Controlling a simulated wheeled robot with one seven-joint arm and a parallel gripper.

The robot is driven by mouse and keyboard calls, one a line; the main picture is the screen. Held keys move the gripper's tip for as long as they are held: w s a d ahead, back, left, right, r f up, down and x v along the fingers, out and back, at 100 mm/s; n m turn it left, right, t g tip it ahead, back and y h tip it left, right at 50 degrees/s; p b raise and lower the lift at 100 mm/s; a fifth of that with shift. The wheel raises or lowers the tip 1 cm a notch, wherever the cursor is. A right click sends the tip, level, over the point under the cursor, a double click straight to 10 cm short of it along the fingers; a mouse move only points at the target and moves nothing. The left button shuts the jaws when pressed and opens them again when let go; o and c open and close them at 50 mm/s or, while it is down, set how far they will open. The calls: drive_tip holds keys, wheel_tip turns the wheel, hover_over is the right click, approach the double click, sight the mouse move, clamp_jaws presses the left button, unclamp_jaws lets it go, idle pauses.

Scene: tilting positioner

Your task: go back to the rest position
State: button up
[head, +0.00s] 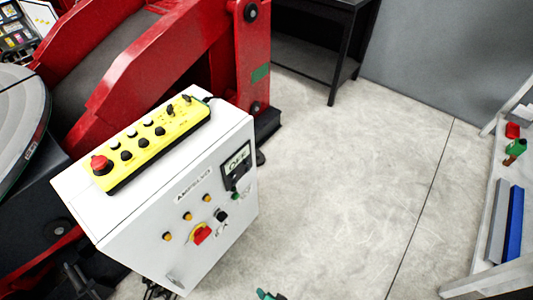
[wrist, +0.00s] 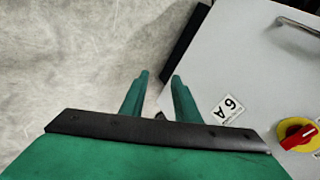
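My gripper (wrist: 160,77) shows in the wrist view with its two green fingers apart and nothing between them. It is over the grey floor beside the white control cabinet (wrist: 250,60). In the head view a small green tip, likely of my gripper (head: 268,295), shows at the bottom edge, right of the cabinet (head: 150,225). The rest of my arm is out of view. The red and yellow rotary switch (wrist: 298,134) is on the cabinet face at the right of the wrist view, apart from my fingers.
A yellow pendant (head: 150,143) with a red button lies on the cabinet. The red positioner frame (head: 170,75) stands behind it. A dark table (head: 338,40) is at the back. A shelf (head: 480,235) with blue and green items is at right. The floor between is clear.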

drive_tip(key=s+d+r+n+t+h, duration=0.3)
drive_tip(key=s+r, duration=0.4)
drive_tip(key=r, duration=0.6)
drive_tip(key=s+a+r+n+t, duration=0.1)
drive_tip(key=r+t, duration=0.2)
drive_tip(key=r, duration=1.2)
drive_tip(key=s+a+r+t+h, duration=0.1)
drive_tip(key=s+r+t, duration=0.1)
drive_tip(key=r, duration=1.3)
drive_tip(key=shift+a+r+n+t+h, duration=0.15)
drive_tip(key=shift+a+n+t+h, duration=0.2)
drive_tip(key=shift+t, duration=0.55)
drive_tip(key=shift+d, duration=0.1)
